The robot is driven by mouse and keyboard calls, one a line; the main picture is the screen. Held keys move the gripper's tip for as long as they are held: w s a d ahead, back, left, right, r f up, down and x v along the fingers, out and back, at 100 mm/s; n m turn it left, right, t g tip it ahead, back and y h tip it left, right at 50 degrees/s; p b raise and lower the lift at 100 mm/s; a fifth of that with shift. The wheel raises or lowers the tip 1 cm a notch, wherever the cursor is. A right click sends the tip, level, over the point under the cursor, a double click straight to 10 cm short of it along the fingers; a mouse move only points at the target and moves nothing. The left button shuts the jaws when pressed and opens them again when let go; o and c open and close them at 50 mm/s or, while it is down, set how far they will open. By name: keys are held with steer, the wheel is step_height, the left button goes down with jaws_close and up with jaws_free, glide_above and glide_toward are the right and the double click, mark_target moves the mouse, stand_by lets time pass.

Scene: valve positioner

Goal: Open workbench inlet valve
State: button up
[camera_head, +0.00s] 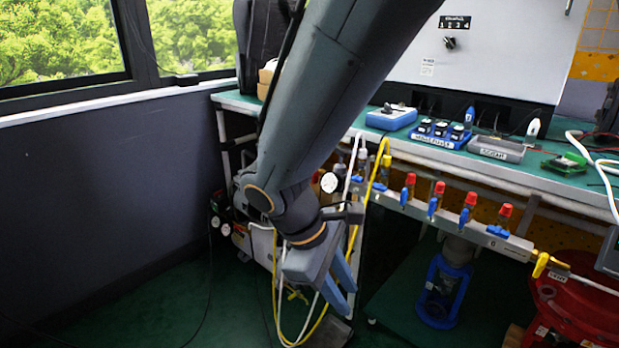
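A metal manifold rail (455,225) runs under the front edge of the workbench (480,172). Several small valves with red caps and blue handles (433,207) sit along it. A yellow-handled valve (543,264) is at the rail's right end. Another small yellow handle (297,294) shows low, just left of my gripper. No label shows which one is the inlet valve. My gripper (347,291) points down to the right, below and left of the rail. Its two blue fingers are apart, with nothing seen between them. My arm hides part of the bench's left end.
White and yellow hoses (364,207) loop down beside and behind my gripper. Gauges (330,182) sit behind my wrist. A red round tank (580,300) and a blue-framed unit (441,290) stand below the rail. Green floor at the lower left is mostly clear, apart from thin cables.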

steer(key=w+a+r+n+t+h, duration=0.15)
steer(key=w+n+t+h, duration=0.45)
steer(key=w, duration=0.9)
steer(key=w+a+r+n+t+b, duration=0.1)
steer(key=w+a+r+n+t, duration=0.2)
steer(key=w+a+n+t, duration=0.7)
steer(key=w+d+m+g+b, duration=0.1)
steer(key=w+d+g, duration=0.1)
steer(key=w, duration=0.7)
steer(key=shift+d+r+g+b, duration=0.25)
steer(key=shift+d+g+b, duration=0.1)
steer(key=shift+d, duration=0.2)
jaws_close()
